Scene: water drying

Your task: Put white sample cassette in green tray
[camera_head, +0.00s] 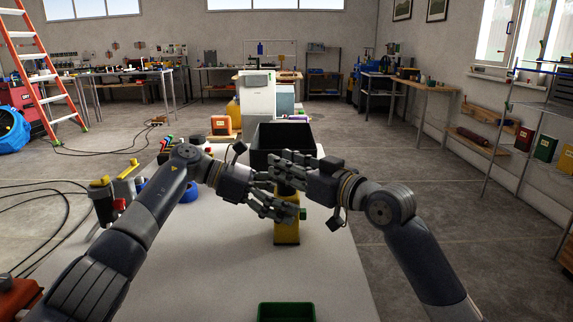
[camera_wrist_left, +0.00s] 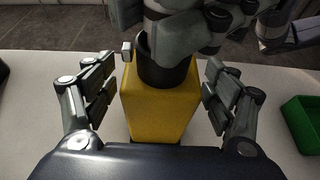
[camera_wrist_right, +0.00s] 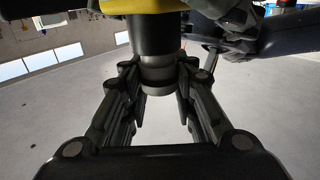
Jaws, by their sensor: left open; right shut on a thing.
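A yellow block-shaped device (camera_head: 287,232) with a black round collar (camera_wrist_left: 165,70) stands upright on the white table. My right gripper (camera_head: 272,168) is shut on the grey and black neck (camera_wrist_right: 156,75) at its top, which shows between the fingers in the right wrist view. My left gripper (camera_head: 290,196) is lower and open, with its fingers on either side of the yellow body (camera_wrist_left: 160,105) and a gap visible on both sides. The green tray (camera_head: 286,305) is at the near table edge; it also shows in the left wrist view (camera_wrist_left: 303,125). I cannot make out a white sample cassette.
A black bin (camera_head: 268,136) stands behind the grippers, with a white machine (camera_head: 257,98) beyond it. Small coloured items and a blue ring (camera_head: 190,192) lie at the table's left. The white table (camera_head: 220,270) is clear between the yellow device and the green tray.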

